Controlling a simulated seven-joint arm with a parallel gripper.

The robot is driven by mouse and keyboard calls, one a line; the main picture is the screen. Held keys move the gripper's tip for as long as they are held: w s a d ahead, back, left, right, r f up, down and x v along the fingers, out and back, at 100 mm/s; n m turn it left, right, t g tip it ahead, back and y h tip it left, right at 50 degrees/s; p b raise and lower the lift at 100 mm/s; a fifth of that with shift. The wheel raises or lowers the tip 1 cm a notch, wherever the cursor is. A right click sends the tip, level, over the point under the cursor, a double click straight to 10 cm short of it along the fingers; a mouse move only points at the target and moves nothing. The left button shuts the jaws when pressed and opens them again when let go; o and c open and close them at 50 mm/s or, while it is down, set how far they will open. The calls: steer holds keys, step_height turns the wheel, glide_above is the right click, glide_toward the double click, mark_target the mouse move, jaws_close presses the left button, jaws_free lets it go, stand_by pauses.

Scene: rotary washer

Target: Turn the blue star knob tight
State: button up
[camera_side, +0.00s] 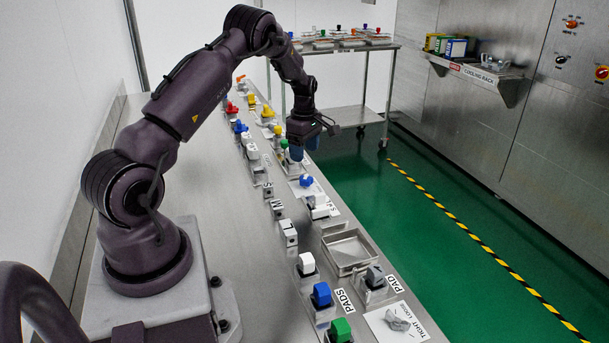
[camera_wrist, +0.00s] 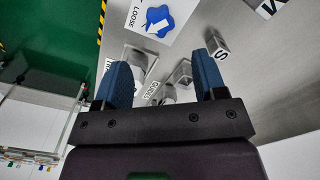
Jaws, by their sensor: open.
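The blue star knob (camera_side: 306,180) sits on a white card on the bench, just in front of my gripper (camera_side: 297,153) in the side view. In the wrist view the blue star knob (camera_wrist: 174,18) shows at the top, with a white pointer mark on it. Its card reads LOOSE beside it; any other word on the card is out of frame there. My gripper (camera_wrist: 162,60) is open, its two blue fingers apart and nothing held between them. The knob lies beyond the fingertips, apart from them.
Blocks and labelled fixtures line the bench around the knob. A grey star knob (camera_side: 398,322) on a TIGHT/LOOSE card, a metal tray (camera_side: 348,270) and a green block (camera_side: 340,329) stand nearer the camera. A cart (camera_side: 350,115) stands behind; green floor lies right of the bench.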

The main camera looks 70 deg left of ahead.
mark_target(304, 176)
step_height(304, 176, down, 8)
steer(key=shift+f, duration=0.15)
stand_by(0.3)
steer(key=c, duration=0.9)
